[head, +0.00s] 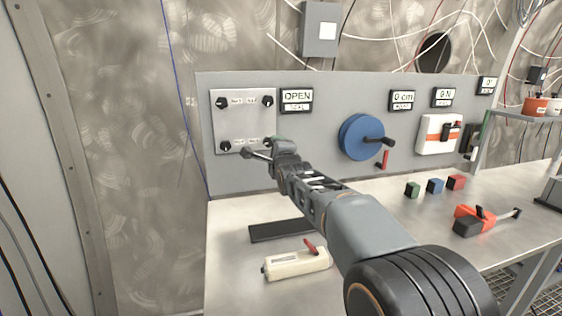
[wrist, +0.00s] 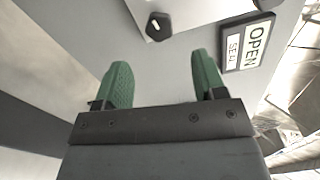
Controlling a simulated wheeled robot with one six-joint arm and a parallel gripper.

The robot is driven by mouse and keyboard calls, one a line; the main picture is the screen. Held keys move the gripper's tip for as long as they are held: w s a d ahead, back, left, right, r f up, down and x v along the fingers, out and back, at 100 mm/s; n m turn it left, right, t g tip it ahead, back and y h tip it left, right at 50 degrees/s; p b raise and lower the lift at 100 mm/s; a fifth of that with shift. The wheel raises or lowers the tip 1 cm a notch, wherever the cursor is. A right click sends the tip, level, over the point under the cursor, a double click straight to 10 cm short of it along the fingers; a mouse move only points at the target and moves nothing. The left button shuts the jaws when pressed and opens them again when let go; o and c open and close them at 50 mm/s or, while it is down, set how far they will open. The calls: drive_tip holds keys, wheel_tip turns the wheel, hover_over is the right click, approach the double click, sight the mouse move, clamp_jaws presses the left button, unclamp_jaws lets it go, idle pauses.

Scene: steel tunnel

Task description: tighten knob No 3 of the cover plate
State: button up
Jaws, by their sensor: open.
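The cover plate (head: 243,122) is a pale square plate on the upright grey panel, with several black knobs at its corners. The upper left knob (head: 222,103), upper right knob (head: 268,100) and lower left knob (head: 225,147) show clearly. The lower right corner is mostly hidden by my gripper (head: 261,147). The knob numbers are too small to read surely. In the wrist view, one black knob (wrist: 158,26) with a white mark sits at a plate corner, ahead of my gripper (wrist: 162,82). The green fingers are open and empty, apart from that knob.
A sign (head: 296,100) reading OPEN hangs right of the plate. A blue wheel (head: 357,137) with a crank stands further right on the panel. Below, a white tool (head: 297,263), a dark strip (head: 275,231), small blocks and an orange tool (head: 474,220) lie on the bench.

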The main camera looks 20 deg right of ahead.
drive_tip(key=shift+s, duration=2.65)
drive_tip(key=s+f+n+g+p, duration=0.3)
drive_tip(key=s+n, duration=0.3)
drive_tip(key=s, duration=0.3)
drive_tip(key=s+f+n+g+p, duration=0.4)
drive_tip(key=s+n+g+p, duration=0.2)
drive_tip(key=s, duration=0.3)
drive_tip(key=s+f+n+g+p, duration=0.4)
drive_tip(key=s+n, duration=0.4)
drive_tip(key=s, duration=0.2)
drive_tip(key=shift+a+g, duration=0.2)
drive_tip(key=shift+g, duration=0.5)
drive_tip(key=shift+c, duration=0.4)
